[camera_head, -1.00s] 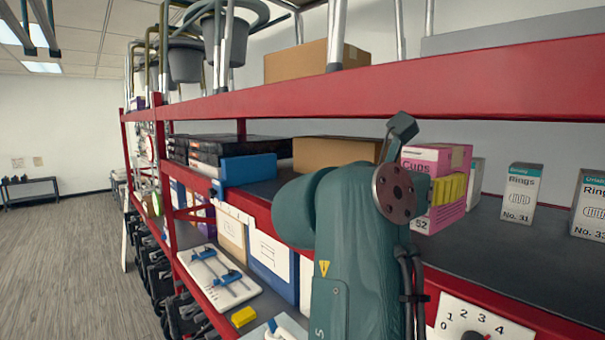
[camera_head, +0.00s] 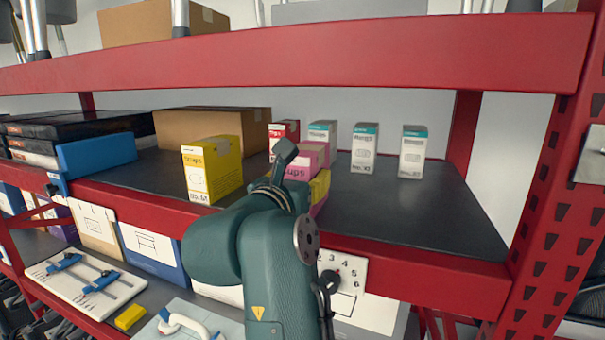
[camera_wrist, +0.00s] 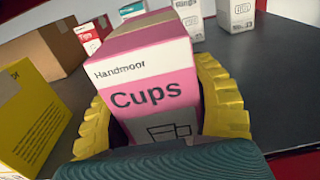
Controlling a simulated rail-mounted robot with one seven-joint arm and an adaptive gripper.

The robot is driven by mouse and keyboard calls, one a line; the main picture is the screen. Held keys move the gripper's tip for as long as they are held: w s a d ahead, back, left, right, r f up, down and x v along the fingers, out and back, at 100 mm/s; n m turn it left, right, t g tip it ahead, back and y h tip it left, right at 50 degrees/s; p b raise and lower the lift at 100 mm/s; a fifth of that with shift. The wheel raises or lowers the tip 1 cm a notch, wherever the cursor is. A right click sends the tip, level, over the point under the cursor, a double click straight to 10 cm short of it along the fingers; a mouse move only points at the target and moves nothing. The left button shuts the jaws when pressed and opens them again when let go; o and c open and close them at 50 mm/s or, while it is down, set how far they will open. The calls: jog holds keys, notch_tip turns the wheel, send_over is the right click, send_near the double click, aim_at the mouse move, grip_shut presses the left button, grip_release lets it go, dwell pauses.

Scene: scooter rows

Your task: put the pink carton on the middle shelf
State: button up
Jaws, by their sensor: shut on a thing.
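The pink carton (camera_head: 308,158) is partly hidden behind my arm in the head view. In the wrist view the pink carton (camera_wrist: 155,80), white and pink with the word "Cups", stands between my yellow ribbed fingers. My gripper (camera_wrist: 160,112) is shut on it; in the head view only part of my gripper (camera_head: 320,187) shows. The carton appears upright over the dark middle shelf (camera_head: 400,215). Its base is hidden, so I cannot tell whether it touches the shelf.
A yellow carton (camera_head: 212,170) stands left of my gripper, before a brown box (camera_head: 200,130). A red-and-white carton (camera_head: 283,132) and several white cartons (camera_head: 365,148) stand behind. The shelf's right side is bare, up to the red post (camera_head: 555,180). A red beam (camera_head: 330,62) crosses above.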

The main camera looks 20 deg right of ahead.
jog(key=o, duration=1.2)
jog(key=shift+f, duration=0.1)
